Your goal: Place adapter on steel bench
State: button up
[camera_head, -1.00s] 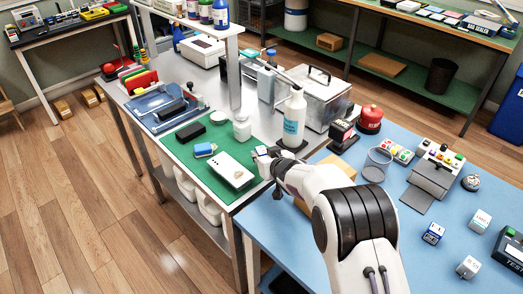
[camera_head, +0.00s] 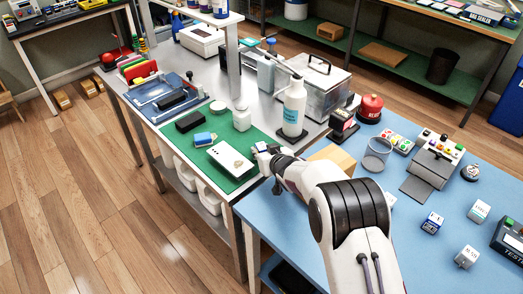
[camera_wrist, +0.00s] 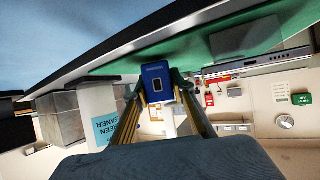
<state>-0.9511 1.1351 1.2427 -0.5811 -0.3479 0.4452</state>
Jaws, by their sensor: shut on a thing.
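In the head view my gripper (camera_head: 266,151) is at the near right edge of the green mat, right of a white phone; the adapter is hardly visible there. The steel bench (camera_head: 262,107) is the grey metal table running to the back left, with the green mat (camera_head: 262,137) on its near end. I cannot tell the adapter's height above the bench.
The white phone (camera_head: 231,161), a blue block (camera_head: 203,139), a black block (camera_head: 189,121) and a small white bottle (camera_head: 242,119) are on or beside the mat. A spray bottle (camera_head: 294,105) stands behind my gripper. A blue table (camera_head: 400,245) with cubes adjoins at the right.

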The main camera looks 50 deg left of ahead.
aim_at(262, 146)
jog(key=shift+f, duration=0.35)
dwell(0.3)
jog(key=o, duration=1.2)
jog(key=shift+r, duration=4.9)
jog(key=shift+r, duration=0.1)
